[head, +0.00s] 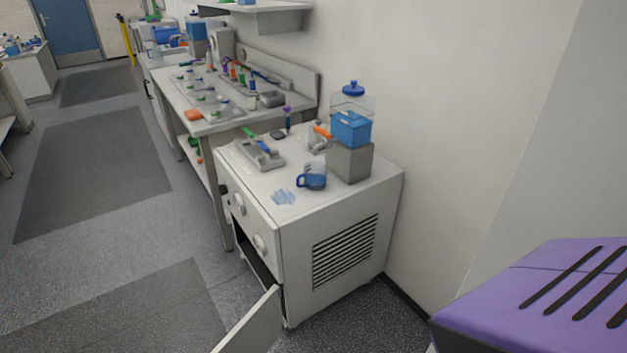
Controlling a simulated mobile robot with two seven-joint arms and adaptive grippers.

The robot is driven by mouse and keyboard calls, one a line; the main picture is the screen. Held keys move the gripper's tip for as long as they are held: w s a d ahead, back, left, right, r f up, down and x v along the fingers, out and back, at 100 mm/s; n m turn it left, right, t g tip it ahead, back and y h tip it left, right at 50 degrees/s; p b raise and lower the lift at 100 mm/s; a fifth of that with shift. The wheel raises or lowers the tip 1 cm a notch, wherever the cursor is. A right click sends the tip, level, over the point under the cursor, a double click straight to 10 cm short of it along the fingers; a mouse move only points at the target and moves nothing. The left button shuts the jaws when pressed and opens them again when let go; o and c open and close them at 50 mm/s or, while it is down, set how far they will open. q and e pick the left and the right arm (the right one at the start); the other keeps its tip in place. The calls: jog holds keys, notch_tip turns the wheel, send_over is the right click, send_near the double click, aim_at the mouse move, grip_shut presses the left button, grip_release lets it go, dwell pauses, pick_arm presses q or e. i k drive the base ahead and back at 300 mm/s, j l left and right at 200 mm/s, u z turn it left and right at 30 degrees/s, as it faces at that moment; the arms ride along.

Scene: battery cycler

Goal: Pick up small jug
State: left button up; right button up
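A small jug (313,176) with a blue handle on its left side and blue contents stands upright on top of the white cabinet (235,186). It is just left of a grey block that carries a blue container. Neither of my grippers shows in the head view, and nothing is seen touching the jug.
The blue container (351,127) stands on the grey block (349,163). A blue puddle-like patch (284,197) lies near the cabinet's front edge. A grey tray (259,155) with tools is behind. The cabinet door (250,325) hangs open. Floor at left is clear.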

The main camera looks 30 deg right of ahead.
aim_at(315, 174)
jog(key=i+l, duration=0.15)
jog(key=i, duration=0.45)
jog(key=i+l, duration=0.15)
jog(key=i, duration=0.45)
jog(key=k+z, duration=0.05)
